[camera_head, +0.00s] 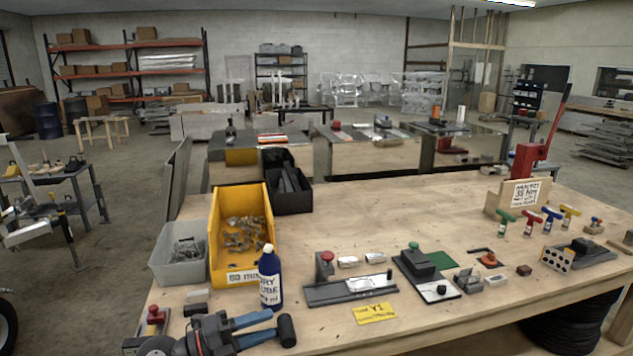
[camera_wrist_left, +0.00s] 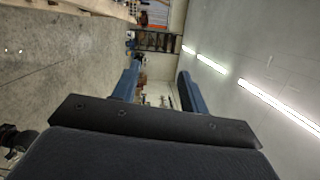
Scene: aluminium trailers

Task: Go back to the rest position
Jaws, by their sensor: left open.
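My left gripper (camera_head: 274,323) is at the bottom left of the head view, over the near left part of the workbench (camera_head: 400,230). Its two blue fingers point right and are apart. In the left wrist view the same gripper (camera_wrist_left: 159,72) is open with nothing between its fingers, and the room shows beyond them. A dark cylindrical piece (camera_head: 287,330) shows at the fingertips in the head view; I cannot tell if they touch. My right gripper is not in view.
A blue bottle (camera_head: 270,280) stands just behind the left gripper. A yellow bin (camera_head: 214,255) and a grey bin (camera_head: 165,262) of small parts stand further back. A black fixture (camera_head: 350,288) and coloured T-handles (camera_head: 528,222) are to the right. The bench's middle is clear.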

